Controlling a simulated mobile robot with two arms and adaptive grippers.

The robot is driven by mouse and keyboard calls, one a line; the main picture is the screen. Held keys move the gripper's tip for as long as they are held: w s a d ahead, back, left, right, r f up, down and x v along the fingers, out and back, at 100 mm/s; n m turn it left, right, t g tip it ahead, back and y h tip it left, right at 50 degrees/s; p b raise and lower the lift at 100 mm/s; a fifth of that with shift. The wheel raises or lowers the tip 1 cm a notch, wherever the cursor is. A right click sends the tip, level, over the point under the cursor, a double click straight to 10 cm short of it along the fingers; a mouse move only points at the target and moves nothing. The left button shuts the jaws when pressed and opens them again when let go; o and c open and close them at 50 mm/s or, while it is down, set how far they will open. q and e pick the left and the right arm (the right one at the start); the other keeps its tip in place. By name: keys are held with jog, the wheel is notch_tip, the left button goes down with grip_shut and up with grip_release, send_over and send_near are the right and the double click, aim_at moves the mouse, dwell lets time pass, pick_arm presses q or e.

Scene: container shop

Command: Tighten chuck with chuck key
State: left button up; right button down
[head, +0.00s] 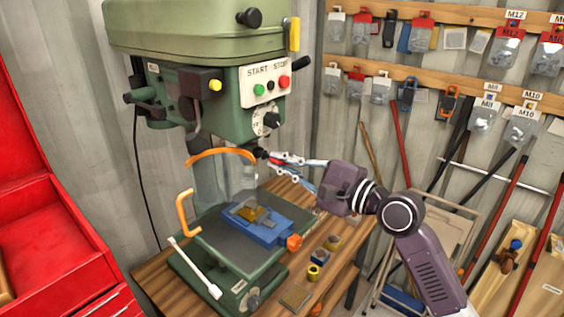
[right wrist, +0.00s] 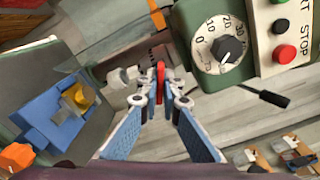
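The green drill press (head: 185,40) stands on a wooden bench. Its chuck is not clearly visible in the head view behind the clear guard (head: 210,185) with its orange frame. My right gripper (head: 272,160) reaches in from the right, just below the dial. In the right wrist view, its blue-padded fingers (right wrist: 162,100) converge on a slim red piece (right wrist: 160,76), which may be the chuck key's handle; the key's tip cannot be made out. A grey cylindrical part (right wrist: 124,78), possibly the chuck, shows beside the red piece. My left gripper is not in view.
A blue vise (head: 262,232) holding a brass-coloured piece sits on the drill table. A black-tipped lever (right wrist: 265,97) extends near the dial (right wrist: 222,45). A red cabinet (head: 40,235) stands left; tools hang at right.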

jog(key=shift+m, duration=0.3)
jog(key=shift+m, duration=2.9)
jog(key=shift+m, duration=1.5)
